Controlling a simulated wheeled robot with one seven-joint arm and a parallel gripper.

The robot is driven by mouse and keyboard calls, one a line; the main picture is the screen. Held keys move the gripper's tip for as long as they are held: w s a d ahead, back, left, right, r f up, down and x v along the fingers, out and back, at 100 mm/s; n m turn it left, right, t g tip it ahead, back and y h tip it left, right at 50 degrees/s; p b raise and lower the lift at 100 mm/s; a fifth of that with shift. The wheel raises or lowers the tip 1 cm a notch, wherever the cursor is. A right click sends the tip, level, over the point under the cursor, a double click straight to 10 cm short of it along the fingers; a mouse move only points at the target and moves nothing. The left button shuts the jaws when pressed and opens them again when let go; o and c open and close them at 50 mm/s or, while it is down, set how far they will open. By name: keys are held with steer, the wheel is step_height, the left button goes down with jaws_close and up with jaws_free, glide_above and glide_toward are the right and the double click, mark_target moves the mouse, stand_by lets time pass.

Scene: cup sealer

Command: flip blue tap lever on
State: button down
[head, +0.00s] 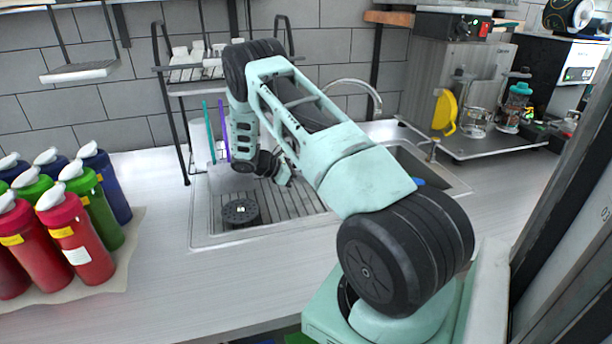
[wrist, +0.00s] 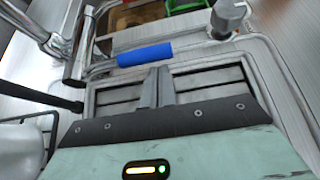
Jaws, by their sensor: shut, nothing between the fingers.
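The blue tap lever (wrist: 145,54) shows in the wrist view as a blue sleeve on a thin metal bar, lying nearly level across the picture. Metal tap parts (wrist: 62,45) are at its left. My gripper (wrist: 157,76) is shut and empty, with its tips just below the lever in the picture; I cannot tell whether they touch it. In the head view my gripper (head: 284,177) hangs over the ribbed drainboard, partly hidden by my wrist. The curved tap spout (head: 358,84) rises behind my arm. The lever cannot be made out clearly there.
The sink (head: 457,184) lies right of the drainboard (head: 312,203), partly behind my arm. A round black piece (head: 241,212) sits on the drainboard. A black rack (head: 179,122) stands behind. Several coloured bottles (head: 80,240) fill the left counter. The front middle counter is clear.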

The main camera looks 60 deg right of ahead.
steer(key=shift+s+d+f, duration=0.2)
steer(key=shift+d, duration=0.05)
steer(key=shift+r, duration=0.6)
steer(key=shift+w+r, duration=0.15)
steer(key=shift+r, duration=0.55)
step_height(320, 180, up, 6)
steer(key=w+d, duration=0.2)
steer(key=shift+w+f, duration=0.15)
steer(key=shift+w+d+r, duration=0.1)
steer(key=shift+d+r, duration=0.1)
steer(key=shift+r, duration=0.05)
stand_by(0.3)
steer(key=b+v, duration=0.5)
steer(key=v, duration=1.2)
steer(key=shift+a+f, duration=0.35)
steer(key=shift+f, duration=0.05)
